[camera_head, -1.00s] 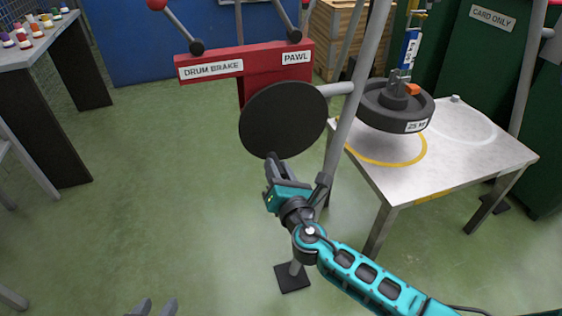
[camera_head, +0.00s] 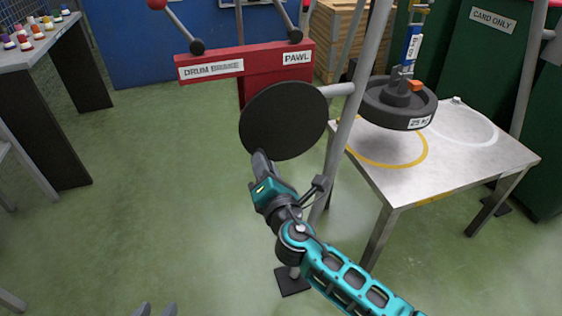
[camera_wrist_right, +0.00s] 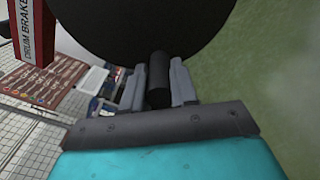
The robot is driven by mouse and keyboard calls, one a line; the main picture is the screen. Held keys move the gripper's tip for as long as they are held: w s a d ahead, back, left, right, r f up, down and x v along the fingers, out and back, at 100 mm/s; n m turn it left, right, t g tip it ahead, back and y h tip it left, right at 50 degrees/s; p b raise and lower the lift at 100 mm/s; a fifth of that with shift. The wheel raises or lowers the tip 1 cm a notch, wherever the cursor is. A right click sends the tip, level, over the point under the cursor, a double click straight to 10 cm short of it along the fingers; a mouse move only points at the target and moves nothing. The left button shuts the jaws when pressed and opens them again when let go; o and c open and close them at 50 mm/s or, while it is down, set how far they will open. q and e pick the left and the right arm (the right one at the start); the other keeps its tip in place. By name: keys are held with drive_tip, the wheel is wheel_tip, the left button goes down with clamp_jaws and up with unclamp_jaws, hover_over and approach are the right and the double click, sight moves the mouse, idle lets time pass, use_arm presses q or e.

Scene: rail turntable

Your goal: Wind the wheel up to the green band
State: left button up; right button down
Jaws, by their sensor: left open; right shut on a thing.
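The dark wheel with a "25 kg" label (camera_head: 396,106) hangs from a blue and yellow hoist fitting (camera_head: 412,45), apart from and above the yellow ring on the metal table. A large black disc (camera_head: 283,122) faces me below the red bar, with a dark handle near its lower rim. My right gripper (camera_head: 260,160) is at this rim. In the right wrist view, its fingers (camera_wrist_right: 158,82) are shut on the dark handle (camera_wrist_right: 159,80). My left gripper (camera_head: 156,309) is open and empty at the bottom edge, mostly out of view. I cannot make out a green band.
A red bar (camera_head: 245,62) labelled "DRUM BRAKE" and "PAWL" carries two levers above the disc. A grey post (camera_head: 350,110) stands between disc and table (camera_head: 460,168). A bench with coloured pots (camera_head: 35,62) is at left. The green floor between is clear.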

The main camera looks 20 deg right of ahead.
drive_tip(key=shift+a+r, duration=0.45)
drive_tip(key=shift+r, duration=0.05)
drive_tip(key=r+m, duration=0.1)
drive_tip(key=a+m, duration=0.1)
drive_tip(key=shift+r+m, duration=0.3)
drive_tip(key=shift+r, duration=0.1)
drive_tip(key=c, duration=1.1)
unclamp_jaws()
drive_tip(key=o, duration=0.4)
drive_tip(key=shift+d+f, duration=0.15)
drive_tip(key=shift+f, duration=0.1)
drive_tip(key=shift+s+d+f, duration=0.1)
approach(249, 145)
drive_tip(key=shift+s+d+f, duration=0.15)
drive_tip(key=shift+s+d, duration=0.05)
drive_tip(key=shift+s, duration=0.65)
drive_tip(key=shift+s+d+f, duration=0.1)
drive_tip(key=shift+s+d, duration=0.05)
drive_tip(key=shift+s, duration=0.7)
